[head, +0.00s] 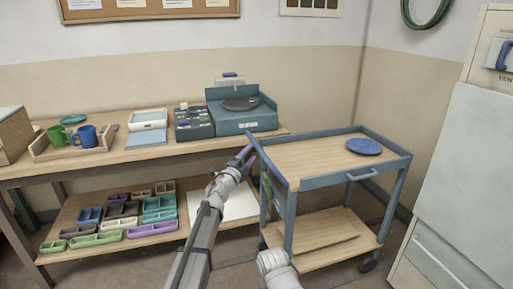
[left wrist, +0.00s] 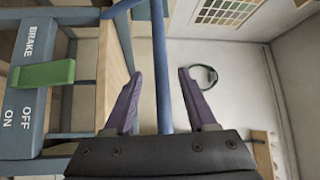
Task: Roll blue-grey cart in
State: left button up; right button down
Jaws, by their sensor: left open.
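The blue-grey cart (head: 322,181) stands to the right of the bench, with a wooden top and a lower shelf. A blue bar (head: 268,163) runs along its left end. My left gripper (head: 245,155) is at that end, its purple fingers open. In the left wrist view, the blue bar (left wrist: 159,60) lies between the spread fingers (left wrist: 152,75), with gaps on both sides. A green brake lever (left wrist: 43,74) sits on a panel marked BRAKE, OFF and ON; its setting is unclear.
A blue disc (head: 364,146) lies on the cart top. The bench (head: 85,163) carries mugs, a scale and a turquoise machine (head: 243,110); coloured trays fill its lower shelf. A white cabinet (head: 462,175) stands close on the cart's right.

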aim_at(257, 146)
pick_arm(q)
jog(key=x, duration=0.6)
jog(key=shift+p, duration=0.35)
grip_shut()
dwell(1.0)
